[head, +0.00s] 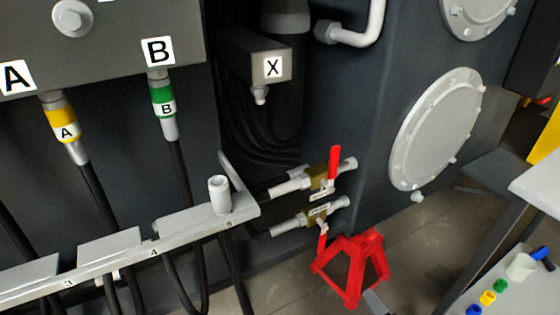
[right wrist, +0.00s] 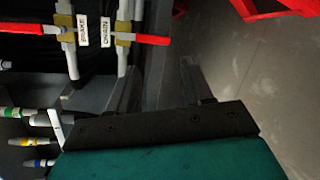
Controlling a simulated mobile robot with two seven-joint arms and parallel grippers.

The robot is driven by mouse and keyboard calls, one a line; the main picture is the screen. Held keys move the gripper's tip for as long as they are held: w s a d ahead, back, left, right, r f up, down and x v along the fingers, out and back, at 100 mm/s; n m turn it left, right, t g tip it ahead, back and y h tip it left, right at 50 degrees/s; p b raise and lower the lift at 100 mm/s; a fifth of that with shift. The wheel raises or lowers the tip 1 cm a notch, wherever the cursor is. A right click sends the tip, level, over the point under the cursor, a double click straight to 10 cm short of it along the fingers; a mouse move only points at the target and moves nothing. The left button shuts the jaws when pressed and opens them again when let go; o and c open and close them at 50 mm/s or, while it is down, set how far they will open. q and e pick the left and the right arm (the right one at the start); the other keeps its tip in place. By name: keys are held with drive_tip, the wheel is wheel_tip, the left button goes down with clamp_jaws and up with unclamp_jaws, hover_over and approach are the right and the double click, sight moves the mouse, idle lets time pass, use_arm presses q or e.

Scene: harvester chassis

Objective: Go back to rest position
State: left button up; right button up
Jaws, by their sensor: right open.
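My right gripper (right wrist: 160,78) shows in the right wrist view, with two dark fingers apart and nothing between them. In the head view only a small grey part, seemingly its tip (head: 376,302), shows at the bottom edge in front of the red stand. It is below and to the right of the valves. My left gripper is not in view.
Two valves with red handles, upper (head: 320,178) and lower (head: 318,212), stick out near the red stand (head: 350,266). A grey numbered rail (head: 190,222) crosses the lower left. Hoses with yellow (head: 62,120) and green (head: 164,98) bands hang from a panel.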

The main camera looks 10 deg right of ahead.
drive_tip(key=s+a+r+m+g+y, duration=0.1)
drive_tip(key=s+a+r+m+g, duration=0.1)
drive_tip(key=a+r+m, duration=0.6)
drive_tip(key=s+a+r+m+g, duration=0.25)
drive_tip(key=a+m, duration=0.35)
drive_tip(key=m, duration=0.6)
use_arm(q)
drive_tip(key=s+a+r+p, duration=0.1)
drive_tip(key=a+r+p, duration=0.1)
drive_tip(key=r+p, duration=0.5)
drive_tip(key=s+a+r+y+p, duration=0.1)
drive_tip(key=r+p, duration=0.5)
drive_tip(key=p, duration=0.8)
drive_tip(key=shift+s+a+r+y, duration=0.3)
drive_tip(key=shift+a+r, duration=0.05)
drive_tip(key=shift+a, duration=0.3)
use_arm(e)
drive_tip(key=s+d+r, duration=0.1)
drive_tip(key=d+r, duration=0.1)
drive_tip(key=r, duration=0.5)
drive_tip(key=s+d+r+m+h, duration=0.1)
drive_tip(key=d+r, duration=0.1)
drive_tip(key=r, duration=0.5)
drive_tip(key=shift+d+r, duration=0.25)
